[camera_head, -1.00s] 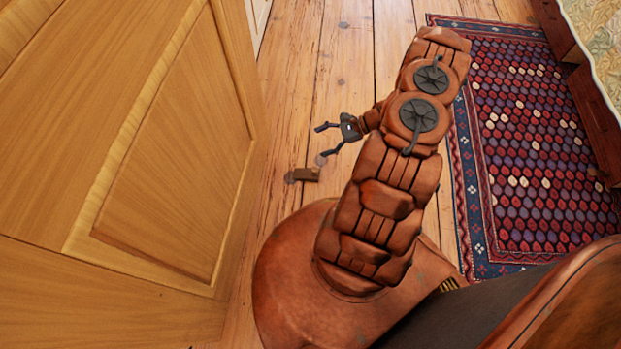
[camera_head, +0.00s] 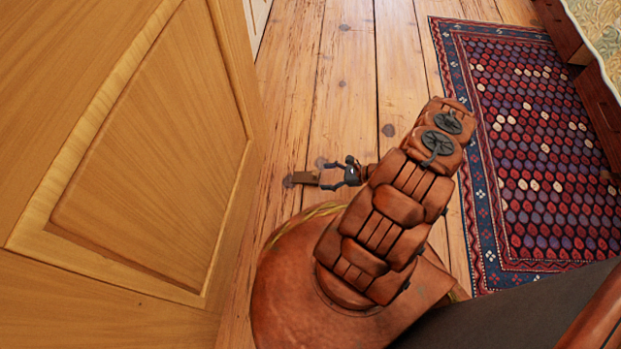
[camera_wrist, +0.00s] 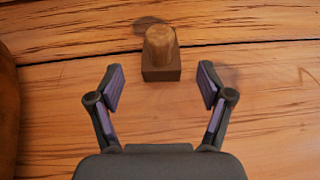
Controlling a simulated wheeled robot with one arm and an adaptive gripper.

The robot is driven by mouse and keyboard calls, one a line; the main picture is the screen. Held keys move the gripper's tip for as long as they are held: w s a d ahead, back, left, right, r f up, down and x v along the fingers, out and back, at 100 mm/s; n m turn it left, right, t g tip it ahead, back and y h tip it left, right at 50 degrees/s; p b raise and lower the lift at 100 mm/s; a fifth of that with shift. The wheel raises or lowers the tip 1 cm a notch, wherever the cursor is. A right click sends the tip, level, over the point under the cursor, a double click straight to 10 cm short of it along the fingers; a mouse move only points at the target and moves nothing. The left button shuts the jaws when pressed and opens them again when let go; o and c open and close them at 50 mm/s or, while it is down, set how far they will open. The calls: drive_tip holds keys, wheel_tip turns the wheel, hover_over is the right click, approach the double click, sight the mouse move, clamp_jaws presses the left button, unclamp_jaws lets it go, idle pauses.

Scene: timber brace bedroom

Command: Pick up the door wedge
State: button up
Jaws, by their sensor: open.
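The door wedge (camera_wrist: 161,55) is a small brown wooden piece on the plank floor. In the wrist view it stands just beyond my gripper's fingertips, roughly centred between them. In the head view the wedge (camera_head: 305,178) lies just left of my gripper (camera_head: 328,176), between the door and my base. My gripper (camera_wrist: 160,88) is open and empty, its two fingers spread on either side of the line to the wedge. The fingertips do not appear to touch the wedge.
A tall wooden panelled door or cabinet (camera_head: 150,150) stands close on the left. A patterned red and blue rug (camera_head: 540,150) lies on the right, beside a bed edge (camera_head: 603,40). Bare plank floor (camera_head: 340,90) is clear beyond the wedge.

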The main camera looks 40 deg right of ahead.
sight(320, 179)
drive_tip(key=shift+w+a+f+b, duration=0.95)
drive_tip(key=shift+f+b, duration=0.1)
drive_tip(key=shift+f, duration=0.15)
drive_tip(key=shift+x, duration=1)
drive_tip(key=shift+w+r, duration=0.1)
drive_tip(key=shift+r, duration=0.1)
drive_tip(key=shift+c, duration=0.2)
drive_tip(key=c, duration=1.3)
